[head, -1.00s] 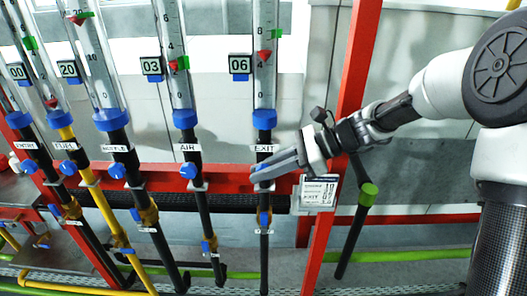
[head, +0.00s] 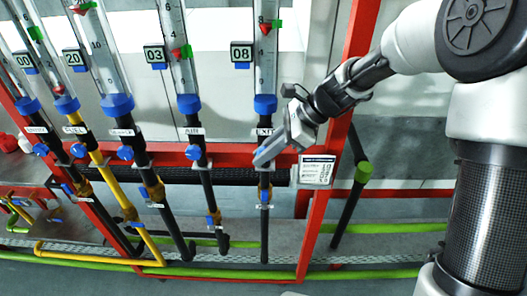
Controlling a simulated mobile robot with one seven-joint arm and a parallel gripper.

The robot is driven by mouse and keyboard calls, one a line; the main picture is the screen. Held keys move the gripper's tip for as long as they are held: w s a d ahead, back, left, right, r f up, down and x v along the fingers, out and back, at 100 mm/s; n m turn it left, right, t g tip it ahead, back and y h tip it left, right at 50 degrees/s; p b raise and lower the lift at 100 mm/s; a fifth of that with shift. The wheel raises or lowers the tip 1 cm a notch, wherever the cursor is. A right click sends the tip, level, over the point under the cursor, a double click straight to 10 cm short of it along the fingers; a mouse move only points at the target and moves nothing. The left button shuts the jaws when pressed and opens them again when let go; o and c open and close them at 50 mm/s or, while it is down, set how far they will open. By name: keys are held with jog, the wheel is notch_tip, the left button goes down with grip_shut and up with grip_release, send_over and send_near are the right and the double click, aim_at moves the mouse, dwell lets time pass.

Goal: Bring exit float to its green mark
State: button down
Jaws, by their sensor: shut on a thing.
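The exit float (head: 265,28) is a small red piece in the clear EXIT tube (head: 265,60). It sits beside the green mark (head: 276,23), level with it or very slightly lower. The black display (head: 241,55) left of this tube reads 08. My gripper (head: 263,157) is at the EXIT pipe just below its label (head: 264,132), fingers pointing down and left. It is shut on the exit valve knob, which the fingers hide.
Left of EXIT stand several similar tubes, including AIR (head: 179,55), with blue knobs such as the AIR knob (head: 194,152) on a red rail (head: 230,150). A white sign (head: 316,171) and red post (head: 350,80) stand close right of my gripper.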

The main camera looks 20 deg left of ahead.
jog(key=c, duration=2)
grip_release()
jog(key=shift+d, duration=0.1)
jog(key=v, duration=1.7)
jog(key=shift+b, duration=0.3)
jog(key=shift+d+r, duration=0.15)
